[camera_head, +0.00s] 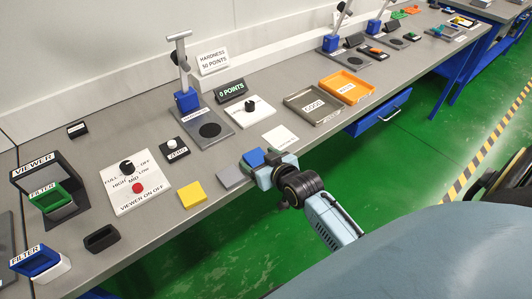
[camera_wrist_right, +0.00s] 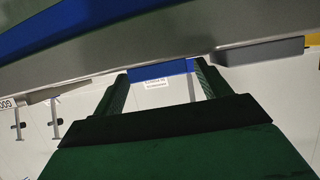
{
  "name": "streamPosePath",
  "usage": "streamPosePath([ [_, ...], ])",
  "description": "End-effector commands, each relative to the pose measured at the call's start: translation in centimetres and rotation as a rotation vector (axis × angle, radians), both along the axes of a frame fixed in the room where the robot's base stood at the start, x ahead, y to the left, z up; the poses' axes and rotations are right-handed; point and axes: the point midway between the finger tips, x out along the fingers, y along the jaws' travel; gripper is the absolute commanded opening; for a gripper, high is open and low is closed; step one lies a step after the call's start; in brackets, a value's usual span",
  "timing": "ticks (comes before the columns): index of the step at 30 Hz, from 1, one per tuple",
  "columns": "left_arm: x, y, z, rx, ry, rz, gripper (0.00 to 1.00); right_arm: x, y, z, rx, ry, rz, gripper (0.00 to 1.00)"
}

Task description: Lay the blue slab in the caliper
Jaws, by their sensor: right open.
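The blue slab (camera_head: 253,157) lies near the front edge of the bench, beside a grey slab. My right gripper (camera_head: 259,165) reaches in over the bench edge at the slab. In the right wrist view the blue slab (camera_wrist_right: 162,68) shows between the tips of the two open fingers (camera_wrist_right: 160,84); I cannot tell whether they touch it. Part of the slab is hidden by the gripper in the head view. I cannot make out which instrument is the caliper. My left gripper is not in view.
The grey slab (camera_head: 231,177) and yellow slab (camera_head: 192,194) lie left of the gripper. A hardness stand (camera_head: 208,128) stands behind, with a white card (camera_head: 281,137) and a grey tray (camera_head: 314,106) to the right. Viewer controls (camera_head: 136,185) are at left.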

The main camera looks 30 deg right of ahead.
Motion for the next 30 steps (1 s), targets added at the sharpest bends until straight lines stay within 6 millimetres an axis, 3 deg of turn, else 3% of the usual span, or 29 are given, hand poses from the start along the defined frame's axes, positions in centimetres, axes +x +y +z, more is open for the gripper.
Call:
streamPosePath([
  [5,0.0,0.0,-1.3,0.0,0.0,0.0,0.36,-0.2,0.0,-0.3,0.001,-0.001,0.0,0.76],
  [15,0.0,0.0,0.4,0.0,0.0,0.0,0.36,-7.6,0.3,3.1,0.001,0.003,0.0,0.76],
  [21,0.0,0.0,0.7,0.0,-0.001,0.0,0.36,-10.7,0.3,4.4,0.0,0.001,0.0,0.76],
  [30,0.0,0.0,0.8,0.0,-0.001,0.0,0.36,-12.3,0.3,5.1,0.001,0.0,0.0,0.76],
])
